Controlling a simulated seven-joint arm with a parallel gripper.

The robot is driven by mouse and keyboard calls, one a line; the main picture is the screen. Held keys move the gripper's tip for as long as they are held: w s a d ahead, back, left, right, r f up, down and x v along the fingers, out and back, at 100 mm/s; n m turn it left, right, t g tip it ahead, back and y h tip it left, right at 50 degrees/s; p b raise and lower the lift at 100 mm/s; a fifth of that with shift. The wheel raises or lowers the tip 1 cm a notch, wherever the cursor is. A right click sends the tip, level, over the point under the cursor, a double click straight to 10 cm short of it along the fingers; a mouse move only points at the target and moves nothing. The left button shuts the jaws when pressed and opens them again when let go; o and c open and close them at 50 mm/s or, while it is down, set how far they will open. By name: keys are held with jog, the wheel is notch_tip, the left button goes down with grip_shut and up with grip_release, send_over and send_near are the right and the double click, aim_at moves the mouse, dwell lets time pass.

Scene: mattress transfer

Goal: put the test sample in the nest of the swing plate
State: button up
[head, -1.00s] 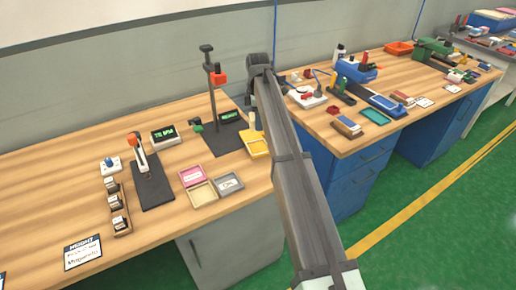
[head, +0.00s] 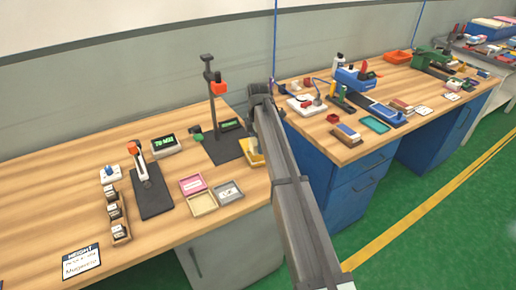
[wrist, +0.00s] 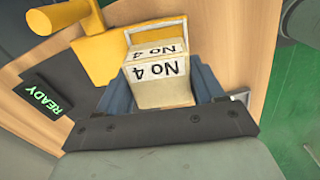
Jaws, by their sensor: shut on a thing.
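The test sample is a pale block (wrist: 163,82) marked "No 4". My gripper (wrist: 163,90) is shut on it, with a blue-grey finger on each side. The swing plate is yellow (wrist: 113,46) and lies just beyond the block in the wrist view; its rimmed nest (wrist: 155,32) is partly covered by the block. I cannot tell whether the block touches the nest. In the head view part of the yellow plate (head: 251,157) shows beside my arm, which hides my gripper and the block.
A display reading "READY" (wrist: 48,97) stands beside the plate. A post stand (head: 210,100) with a red clamp rises left of my arm. Small trays (head: 202,204) and a lever press (head: 148,185) are further left. A second bench (head: 350,150) is at right.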

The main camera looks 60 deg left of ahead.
jog(key=shift+f, duration=1.5)
jog(key=shift+f, duration=0.15)
jog(key=o, duration=1)
notch_tip(320, 180, up, 12)
jog(key=shift+r, duration=0.2)
